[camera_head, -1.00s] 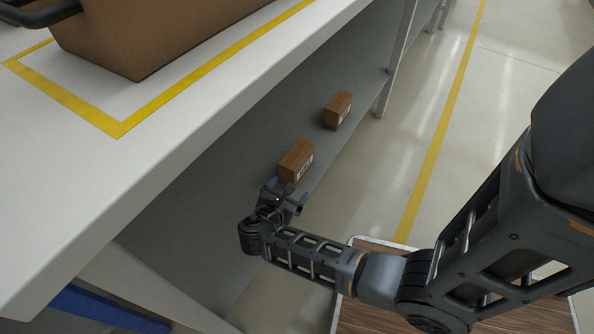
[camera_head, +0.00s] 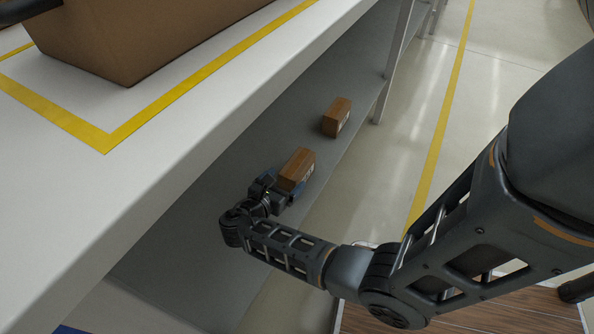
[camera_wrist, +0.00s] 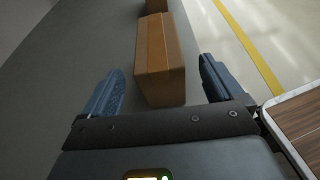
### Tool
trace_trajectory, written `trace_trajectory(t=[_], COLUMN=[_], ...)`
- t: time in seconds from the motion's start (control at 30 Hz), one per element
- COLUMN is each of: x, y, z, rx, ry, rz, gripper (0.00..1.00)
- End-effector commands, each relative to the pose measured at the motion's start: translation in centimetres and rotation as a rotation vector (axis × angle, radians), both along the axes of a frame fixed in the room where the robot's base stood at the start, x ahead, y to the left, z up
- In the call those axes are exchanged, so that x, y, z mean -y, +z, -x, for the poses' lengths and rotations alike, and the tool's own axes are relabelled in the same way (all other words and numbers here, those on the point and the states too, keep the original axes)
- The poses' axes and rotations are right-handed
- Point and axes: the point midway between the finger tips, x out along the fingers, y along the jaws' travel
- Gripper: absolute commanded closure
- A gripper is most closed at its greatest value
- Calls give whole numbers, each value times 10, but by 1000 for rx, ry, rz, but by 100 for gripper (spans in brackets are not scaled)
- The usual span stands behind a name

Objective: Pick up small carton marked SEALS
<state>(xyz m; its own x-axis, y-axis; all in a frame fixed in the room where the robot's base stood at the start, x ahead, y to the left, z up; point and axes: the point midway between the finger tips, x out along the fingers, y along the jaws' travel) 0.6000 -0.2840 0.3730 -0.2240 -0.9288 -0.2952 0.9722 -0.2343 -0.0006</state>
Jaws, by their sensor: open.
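A small brown carton (camera_head: 296,168) sits on the grey lower shelf, with a white label on the side facing right; its lettering is too small to read for certain. In the wrist view the carton (camera_wrist: 161,62) stands between the two blue fingers, its near end just inside the fingertips. My gripper (camera_head: 284,186) is open around the carton's near end, and in the wrist view my gripper (camera_wrist: 158,75) shows a gap on both sides of it. A second small brown carton (camera_head: 337,117) stands farther along the shelf, also with a pale label, its text unreadable.
The lower shelf (camera_head: 210,235) is otherwise bare near my gripper. The white upper shelf (camera_head: 120,190) overhangs on the left and carries a large brown container (camera_head: 140,35). A grey post (camera_head: 393,65) stands beyond the second carton. Open floor lies right.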

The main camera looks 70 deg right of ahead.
Motion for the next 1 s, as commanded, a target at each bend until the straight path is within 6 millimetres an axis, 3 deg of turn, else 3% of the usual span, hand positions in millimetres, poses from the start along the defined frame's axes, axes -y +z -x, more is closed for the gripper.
trace_trajectory(t=[0.53,0.87,1.0], x=[61,67,67], y=[-22,-21,-21], z=[14,15,14], rx=[1,0,0], ry=[-3,1,1], rz=[0,0,0], gripper=[6,6,20])
